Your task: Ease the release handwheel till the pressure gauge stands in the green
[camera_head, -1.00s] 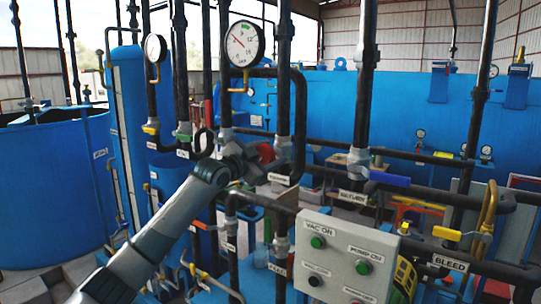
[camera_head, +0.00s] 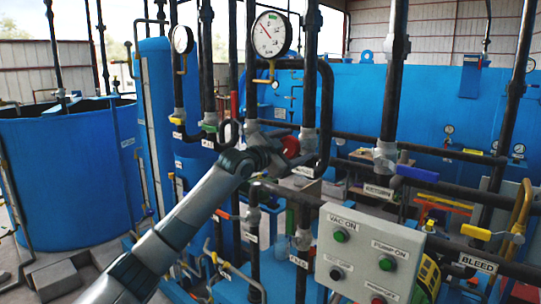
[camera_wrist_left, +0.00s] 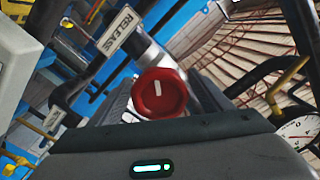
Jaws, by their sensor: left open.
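The red release handwheel (camera_head: 290,147) sits on the pipework behind my left gripper (camera_head: 280,154) in the head view, partly hidden by it. In the left wrist view the round red handwheel (camera_wrist_left: 160,93) faces me with a white mark near upright. The open jaws of my left gripper (camera_wrist_left: 163,98) lie to either side of it; I cannot tell whether they touch it. The white pressure gauge (camera_head: 272,35) stands above; its red needle points to the upper left. My right gripper is out of view.
A RELEASE label (camera_wrist_left: 118,30) hangs beside the handwheel. Dark vertical pipes surround my gripper closely. A grey control box (camera_head: 365,255) with green buttons stands at the lower right. A blue-handled valve (camera_head: 417,173) and a yellow BLEED handle (camera_head: 476,232) are further right.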

